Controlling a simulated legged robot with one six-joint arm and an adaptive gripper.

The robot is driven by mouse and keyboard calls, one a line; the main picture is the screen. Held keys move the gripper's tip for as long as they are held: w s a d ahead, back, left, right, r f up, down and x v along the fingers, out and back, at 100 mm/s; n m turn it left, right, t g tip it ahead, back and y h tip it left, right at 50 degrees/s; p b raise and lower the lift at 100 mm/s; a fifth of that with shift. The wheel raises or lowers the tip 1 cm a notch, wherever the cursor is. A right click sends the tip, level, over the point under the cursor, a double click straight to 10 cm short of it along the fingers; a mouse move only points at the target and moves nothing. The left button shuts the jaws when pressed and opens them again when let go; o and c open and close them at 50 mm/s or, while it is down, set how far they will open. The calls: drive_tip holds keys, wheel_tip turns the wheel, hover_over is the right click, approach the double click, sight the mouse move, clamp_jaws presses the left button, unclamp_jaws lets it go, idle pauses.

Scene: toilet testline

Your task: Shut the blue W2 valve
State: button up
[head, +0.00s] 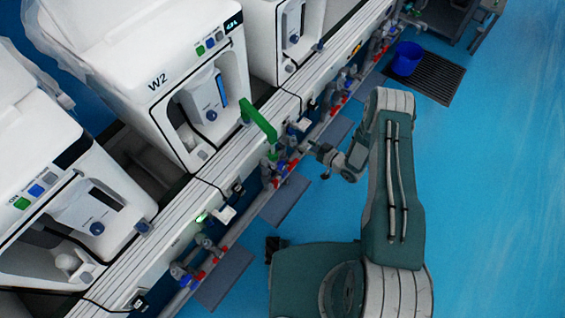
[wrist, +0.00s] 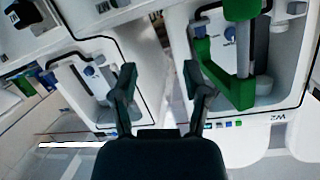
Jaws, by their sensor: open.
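The white machine marked W2 (head: 160,85) stands at upper left in the head view. Below its front, a pipe line carries small red and blue valve handles, with a blue one (head: 273,157) near a red one (head: 293,164). Another blue piece (head: 303,124) is further along; I cannot tell which is the W2 valve or how it is turned. My gripper (head: 321,158) is just right of this cluster, apparently apart from it. In the wrist view my gripper (wrist: 161,82) is open and empty, with the W2 machine (wrist: 235,130) inverted behind it. No blue valve handle is clear between the fingers.
A green bent pipe (head: 260,120) juts from the W2 front beside the valves; it also shows in the wrist view (wrist: 228,80). Neighbouring white machines (head: 70,190) flank W2. A blue bucket (head: 407,58) stands on a grate. Blue floor (head: 490,200) is clear at right.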

sight(282, 165)
drive_tip(key=s+f+m+y, duration=0.35)
drive_tip(key=s+f, duration=0.35)
drive_tip(key=s, duration=0.3)
drive_tip(key=shift+t+h, duration=0.25)
drive_tip(key=shift+t, duration=0.05)
drive_tip(key=x, duration=1.1)
drive_tip(key=shift+s+a, duration=0.1)
drive_tip(key=shift+s, duration=0.15)
clamp_jaws()
